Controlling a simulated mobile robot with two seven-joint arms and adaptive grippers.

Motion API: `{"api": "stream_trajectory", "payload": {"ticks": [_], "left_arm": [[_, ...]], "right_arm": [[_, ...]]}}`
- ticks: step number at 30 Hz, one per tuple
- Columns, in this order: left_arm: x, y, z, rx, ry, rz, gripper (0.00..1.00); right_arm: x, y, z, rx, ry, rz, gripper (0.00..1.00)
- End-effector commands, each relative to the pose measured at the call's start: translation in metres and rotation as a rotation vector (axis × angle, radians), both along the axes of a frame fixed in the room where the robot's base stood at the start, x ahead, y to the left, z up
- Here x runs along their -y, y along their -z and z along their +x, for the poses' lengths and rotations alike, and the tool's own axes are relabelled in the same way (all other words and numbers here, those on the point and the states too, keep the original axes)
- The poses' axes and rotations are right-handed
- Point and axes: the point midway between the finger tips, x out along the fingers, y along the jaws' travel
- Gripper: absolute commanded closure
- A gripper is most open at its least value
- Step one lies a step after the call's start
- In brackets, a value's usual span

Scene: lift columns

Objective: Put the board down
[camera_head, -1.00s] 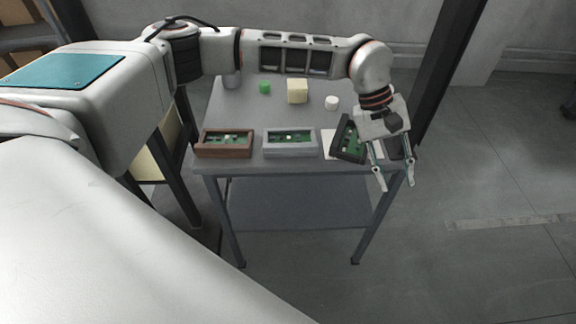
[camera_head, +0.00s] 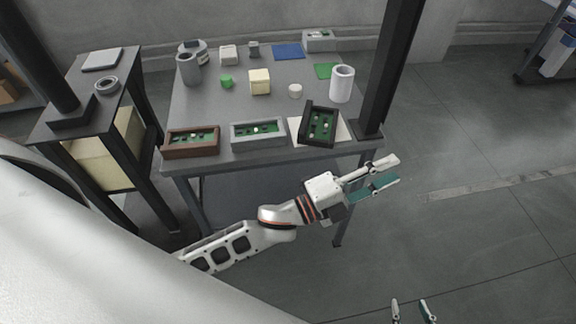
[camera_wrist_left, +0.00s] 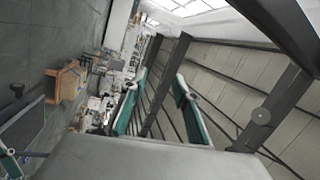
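A green circuit board in a dark frame (camera_head: 320,124) is at the table's front right, turned at an angle on a white sheet (camera_head: 344,130). I cannot tell whether it lies fully flat. My left gripper (camera_head: 394,171) is in front of the table's right front corner, apart from the board. Its fingers are spread and nothing is between them; the left wrist view also shows them apart and empty (camera_wrist_left: 161,78). My right gripper (camera_head: 411,302) shows only its two separated fingertips at the bottom edge, with nothing visible between them.
A brown-framed board (camera_head: 191,152) and a grey-framed board (camera_head: 258,144) stand left along the table's front (camera_head: 290,163). Behind are a white cylinder (camera_head: 342,84), cream block (camera_head: 260,83) and green block (camera_head: 227,81). A dark post (camera_head: 388,70) rises at the right.

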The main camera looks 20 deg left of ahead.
Motion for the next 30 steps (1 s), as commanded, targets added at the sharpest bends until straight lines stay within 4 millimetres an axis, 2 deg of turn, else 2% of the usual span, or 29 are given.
{"api": "stream_trajectory", "payload": {"ticks": [1, 5, 9, 12, 15, 18, 20, 28, 30], "left_arm": [[-0.022, 0.029, -0.003, -0.151, -0.058, -0.071, 0.7], [-0.081, 0.102, -0.019, -0.516, -0.219, -0.261, 0.7], [-0.144, 0.183, -0.066, -0.869, -0.408, -0.463, 0.7], [-0.18, 0.228, -0.106, -1.06, -0.532, -0.584, 0.7], [-0.204, 0.257, -0.14, -1.186, -0.627, -0.667, 0.7], [-0.217, 0.271, -0.16, -1.252, -0.68, -0.717, 0.7], [-0.221, 0.275, -0.166, -1.272, -0.695, -0.731, 0.7], [-0.222, 0.276, -0.168, -1.277, -0.699, -0.735, 0.7], [-0.221, 0.272, -0.167, -1.277, -0.697, -0.737, 0.7]], "right_arm": [[0.0, 0.0, 0.0, 0.0, 0.0, 0.0, 0.6], [0.0, 0.0, 0.0, 0.0, 0.0, 0.0, 0.6], [0.0, 0.0, 0.0, 0.0, 0.0, 0.0, 0.6], [0.0, 0.0, 0.0, 0.0, 0.0, 0.0, 0.6], [0.0, 0.0, 0.0, 0.0, 0.0, 0.0, 0.6], [0.0, 0.0, 0.0, 0.0, 0.0, 0.0, 0.6], [0.0, 0.0, 0.0, 0.0, 0.0, 0.0, 0.6], [0.0, 0.0, 0.0, 0.0, 0.0, 0.0, 0.6], [0.0, -0.005, 0.002, 0.004, 0.0, 0.001, 0.6]]}}
